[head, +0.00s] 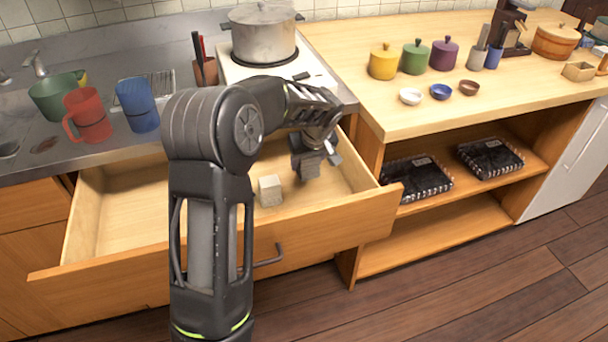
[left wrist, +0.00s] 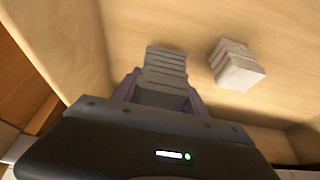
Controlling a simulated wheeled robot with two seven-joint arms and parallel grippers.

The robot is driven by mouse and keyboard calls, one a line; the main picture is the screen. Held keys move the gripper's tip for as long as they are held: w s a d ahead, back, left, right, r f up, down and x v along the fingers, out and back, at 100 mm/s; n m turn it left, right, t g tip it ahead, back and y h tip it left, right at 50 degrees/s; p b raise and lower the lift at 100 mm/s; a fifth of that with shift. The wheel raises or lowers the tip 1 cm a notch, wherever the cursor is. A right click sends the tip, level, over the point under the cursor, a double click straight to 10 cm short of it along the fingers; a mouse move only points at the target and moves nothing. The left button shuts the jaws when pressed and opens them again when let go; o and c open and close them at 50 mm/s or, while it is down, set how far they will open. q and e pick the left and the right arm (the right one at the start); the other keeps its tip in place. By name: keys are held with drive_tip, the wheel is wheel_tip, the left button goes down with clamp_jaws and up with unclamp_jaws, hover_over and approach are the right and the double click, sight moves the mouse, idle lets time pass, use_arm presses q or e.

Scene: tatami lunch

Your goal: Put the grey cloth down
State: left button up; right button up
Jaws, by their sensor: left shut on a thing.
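My left gripper (head: 318,143) reaches down into the right part of the open wooden drawer (head: 115,215). It is shut on the grey cloth (head: 309,164), a small folded stack. In the left wrist view the grey cloth (left wrist: 166,68) sticks out between the two fingers of my left gripper (left wrist: 160,92), with the drawer's pale floor behind it. I cannot tell whether the cloth touches the floor. My right gripper is not in view.
A pale beige folded cloth (head: 270,190) lies on the drawer floor near the grey one; it also shows in the left wrist view (left wrist: 235,65). The drawer's left half is bare. A pot (head: 262,35) stands on the stove above; red (head: 88,115) and blue (head: 137,105) jugs stand left.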

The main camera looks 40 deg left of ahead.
sight(311, 161)
use_arm(q)
drive_tip(key=shift+f, duration=2.45)
drive_tip(key=shift+b, duration=0.3)
drive_tip(key=shift+f, duration=0.25)
drive_tip(key=o, duration=1.2)
drive_tip(key=shift+r, duration=0.1)
drive_tip(key=shift+r, duration=0.2)
drive_tip(key=v, duration=1.2)
drive_tip(key=shift+p, duration=0.4)
